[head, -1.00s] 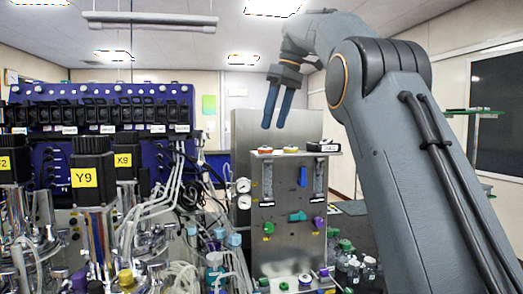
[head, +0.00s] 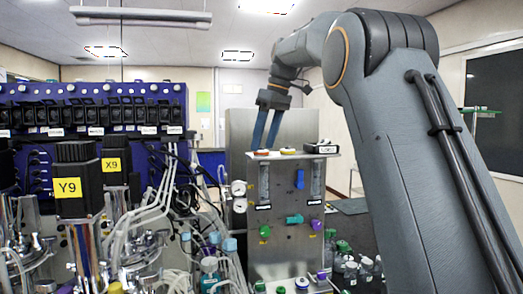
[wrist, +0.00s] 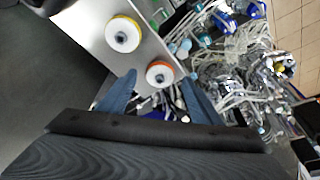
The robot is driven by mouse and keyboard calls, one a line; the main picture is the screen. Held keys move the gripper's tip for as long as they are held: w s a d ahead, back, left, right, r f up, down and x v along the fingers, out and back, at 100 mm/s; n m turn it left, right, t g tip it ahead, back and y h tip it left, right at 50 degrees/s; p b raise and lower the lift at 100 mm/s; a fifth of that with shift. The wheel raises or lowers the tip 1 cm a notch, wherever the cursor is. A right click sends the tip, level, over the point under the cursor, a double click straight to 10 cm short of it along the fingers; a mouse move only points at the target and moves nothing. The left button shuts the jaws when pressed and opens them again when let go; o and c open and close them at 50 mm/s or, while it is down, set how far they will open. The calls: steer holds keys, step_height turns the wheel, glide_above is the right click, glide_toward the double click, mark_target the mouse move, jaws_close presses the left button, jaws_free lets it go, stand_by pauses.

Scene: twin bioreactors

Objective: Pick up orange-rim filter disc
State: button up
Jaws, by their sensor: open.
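The orange-rim filter disc (wrist: 159,73) lies on the metal shelf on top of the steel panel. It has a white face and a dark centre. In the head view the disc (head: 263,153) is at the shelf's left end. My gripper (head: 265,148) points down just above it, with blue fingers apart. In the wrist view my gripper (wrist: 160,85) is open, and the disc shows between and just beyond the fingertips. I cannot tell whether a finger touches it. Nothing is held.
A yellow-rim disc (wrist: 122,34) sits beside it on the shelf, also seen in the head view (head: 288,151). A dark-topped box (head: 321,148) stands at the shelf's right end. Tubing and bioreactor vessels (head: 75,200) crowd the left. The air above the shelf is clear.

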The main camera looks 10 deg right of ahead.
mark_target(263, 150)
steer(key=shift+w+a+f, duration=0.1)
steer(key=shift+w+f, duration=0.05)
steer(key=shift+f, duration=0.45)
steer(key=c, duration=1.1)
steer(key=shift+r, duration=0.15)
step_height(263, 150, up, 7)
steer(key=shift+w+f, duration=0.1)
steer(key=shift+r, duration=1.4)
